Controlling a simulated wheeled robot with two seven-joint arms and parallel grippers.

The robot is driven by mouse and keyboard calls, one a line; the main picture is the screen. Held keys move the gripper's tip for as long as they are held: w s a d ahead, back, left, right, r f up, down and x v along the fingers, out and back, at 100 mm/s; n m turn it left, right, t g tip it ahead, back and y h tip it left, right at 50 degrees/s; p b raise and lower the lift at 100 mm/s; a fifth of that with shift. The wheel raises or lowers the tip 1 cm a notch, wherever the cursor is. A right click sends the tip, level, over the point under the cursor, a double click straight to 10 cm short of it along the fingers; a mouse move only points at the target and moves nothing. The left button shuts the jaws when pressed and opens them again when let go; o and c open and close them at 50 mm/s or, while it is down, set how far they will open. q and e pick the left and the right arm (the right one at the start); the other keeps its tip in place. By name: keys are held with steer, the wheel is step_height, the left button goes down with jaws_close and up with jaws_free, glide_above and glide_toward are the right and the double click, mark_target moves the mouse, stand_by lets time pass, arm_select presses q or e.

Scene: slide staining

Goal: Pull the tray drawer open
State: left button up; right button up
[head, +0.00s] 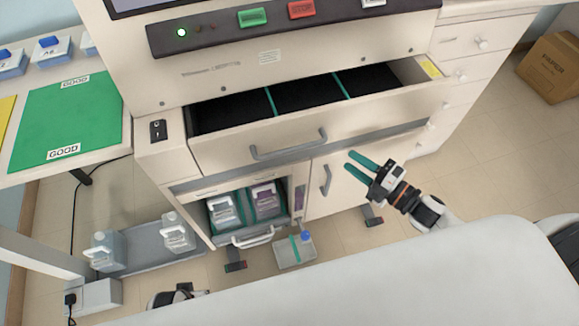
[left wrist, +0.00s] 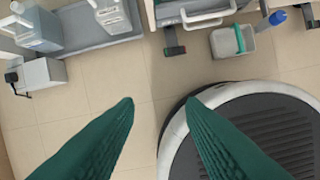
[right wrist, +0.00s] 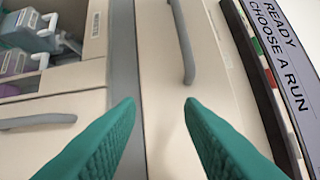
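The tray drawer (head: 330,130) is the wide cream drawer of the machine. It stands pulled out in the head view, with its black, green-divided inside showing. Its grey bar handle (head: 288,146) is on the front, and also shows in the right wrist view (right wrist: 182,40). My right gripper (head: 350,161) is open and empty, right of the handle and in front of the machine, apart from the handle. Its green fingers (right wrist: 160,102) are spread in the right wrist view. My left gripper (left wrist: 160,102) is open and empty above the floor, away from the drawer; its fingers are not visible in the head view.
Below the drawer are a cupboard door with a handle (head: 326,180) and an open bay with bottles (head: 222,212). A control strip with buttons (head: 300,10) lies above. A small bin (head: 294,252) and a floor tray with jugs (head: 150,250) stand below. A side table with a green mat (head: 70,120) is left.

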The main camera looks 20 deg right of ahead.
mark_target(293, 147)
steer(key=w+a+r+n+y+b, duration=0.1)
steer(key=w+a+n, duration=0.1)
steer(key=a, duration=0.2)
steer(key=w+a+r+n+g+y+b, duration=0.1)
steer(key=w+a+n+y+b, duration=0.1)
steer(key=a, duration=0.3)
steer(key=w+a+r+n+y+b, duration=0.1)
steer(key=w+a+r+n+y, duration=0.1)
steer(key=a, duration=0.3)
steer(key=shift+w+a+g, duration=0.1)
steer(key=shift+w+g, duration=0.05)
steer(key=shift+g, duration=0.15)
jaws_close()
